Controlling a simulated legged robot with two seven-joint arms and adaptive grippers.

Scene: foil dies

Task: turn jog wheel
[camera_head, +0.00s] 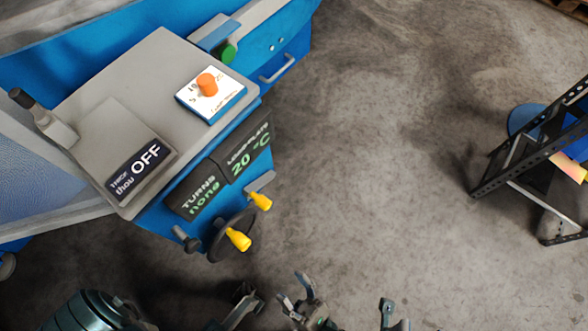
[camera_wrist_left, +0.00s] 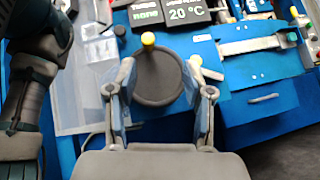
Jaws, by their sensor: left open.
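The dark round jog wheel (camera_head: 218,246) is on the front of the blue machine, below the display panel. A yellow knob (camera_head: 238,239) is at its rim. My left gripper (camera_head: 183,296) is at the bottom edge of the head view, partly cut off, below the wheel and apart from it. In the left wrist view its open fingers (camera_wrist_left: 160,92) appear on either side of the wheel (camera_wrist_left: 158,78), with nothing held. My right gripper (camera_head: 343,296) is at the bottom edge, cut off, its fingers spread and empty. The small display (camera_head: 197,195) reads "TURNS none".
The grey console top bears an orange button (camera_head: 207,84) and a display (camera_head: 140,168) reading "OFF". Another yellow knob (camera_head: 261,201) sits near the machine's right corner. A black rack (camera_head: 495,170) stands at the right. The concrete floor between is clear.

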